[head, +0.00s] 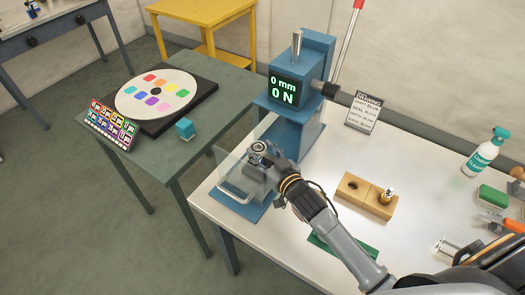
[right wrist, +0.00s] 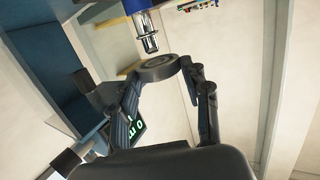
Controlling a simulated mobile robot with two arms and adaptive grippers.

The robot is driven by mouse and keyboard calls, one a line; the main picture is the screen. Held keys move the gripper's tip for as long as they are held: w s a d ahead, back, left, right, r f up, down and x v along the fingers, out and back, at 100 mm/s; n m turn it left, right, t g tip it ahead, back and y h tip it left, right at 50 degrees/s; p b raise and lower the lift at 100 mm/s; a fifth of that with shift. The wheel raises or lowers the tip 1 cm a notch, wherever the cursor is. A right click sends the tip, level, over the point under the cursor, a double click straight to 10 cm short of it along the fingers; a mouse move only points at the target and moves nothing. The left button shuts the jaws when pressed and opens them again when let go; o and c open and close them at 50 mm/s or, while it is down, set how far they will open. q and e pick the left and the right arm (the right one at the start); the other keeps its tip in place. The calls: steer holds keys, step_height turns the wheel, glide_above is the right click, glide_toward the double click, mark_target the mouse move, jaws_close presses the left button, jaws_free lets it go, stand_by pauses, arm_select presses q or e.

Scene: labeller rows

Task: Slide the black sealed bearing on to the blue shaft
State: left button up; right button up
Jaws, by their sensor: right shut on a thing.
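My right gripper (head: 262,152) is shut on the dark ring of the black sealed bearing (head: 258,147), in front of the blue press (head: 310,110). In the right wrist view the bearing (right wrist: 158,68) sits between the two fingertips of the gripper (right wrist: 165,75). A blue cylinder with a shiny metal end (right wrist: 147,38) points at the bearing there, apparently just apart from it; it looks like the blue shaft, but I cannot be sure. In the head view the gripper hides that spot. My left gripper is not in view.
The press display reads 0 mm and 0 N. A clear guard (head: 232,172) stands by the press. A wooden block (head: 352,187) with a metal piece in it, a sign (head: 364,113), a spray bottle (head: 484,155) and a green sponge (head: 493,195) are on the white table.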

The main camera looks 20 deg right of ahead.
steer(key=shift+f+b, duration=0.85)
steer(key=shift+f, duration=0.55)
steer(key=o, duration=1.3)
steer(key=shift+r, duration=0.15)
step_height(320, 180, up, 10)
